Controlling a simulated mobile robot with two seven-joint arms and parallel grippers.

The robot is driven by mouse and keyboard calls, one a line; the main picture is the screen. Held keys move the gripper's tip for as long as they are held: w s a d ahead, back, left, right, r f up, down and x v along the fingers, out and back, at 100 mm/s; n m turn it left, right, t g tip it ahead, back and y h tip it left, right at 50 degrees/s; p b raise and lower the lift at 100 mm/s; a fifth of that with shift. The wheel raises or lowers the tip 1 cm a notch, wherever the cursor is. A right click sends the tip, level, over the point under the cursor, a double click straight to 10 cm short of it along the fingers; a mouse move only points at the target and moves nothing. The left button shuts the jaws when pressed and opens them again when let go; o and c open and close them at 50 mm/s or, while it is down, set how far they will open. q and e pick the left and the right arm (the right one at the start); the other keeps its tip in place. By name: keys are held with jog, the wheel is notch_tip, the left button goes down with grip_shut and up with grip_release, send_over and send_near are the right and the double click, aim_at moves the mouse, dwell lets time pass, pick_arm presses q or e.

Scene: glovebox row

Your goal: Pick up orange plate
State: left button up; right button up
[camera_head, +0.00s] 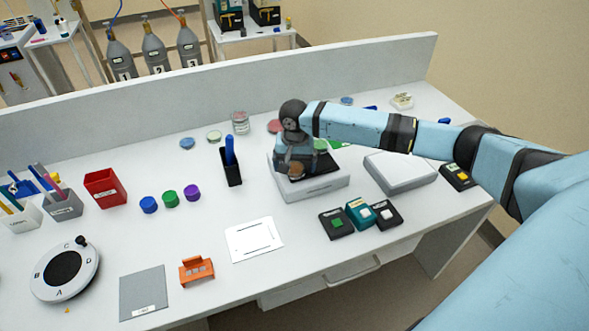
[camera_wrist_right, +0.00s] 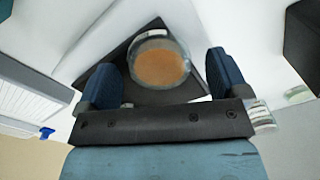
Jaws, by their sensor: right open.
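The orange plate, a round clear-rimmed dish with an orange-brown fill (camera_head: 297,172), is at the black top of a low white device (camera_head: 318,187). In the right wrist view the orange plate (camera_wrist_right: 160,66) lies flat over a dark square surface, between and just beyond the fingertips. My right gripper (camera_head: 296,163) points down over the device. Its two blue fingers (camera_wrist_right: 163,78) are spread, with visible gaps on both sides of the dish. The gripper and arm hide part of the device. My left gripper is not in view.
A black holder with a blue pen (camera_head: 231,165) stands left of the device. A grey-white box (camera_head: 400,172) stands to its right. Several small button boxes (camera_head: 361,213) are in front. Other coloured dishes, including a reddish one (camera_head: 275,126), lie behind. A low wall (camera_head: 200,88) closes the back.

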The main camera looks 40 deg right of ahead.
jog(key=c, duration=1)
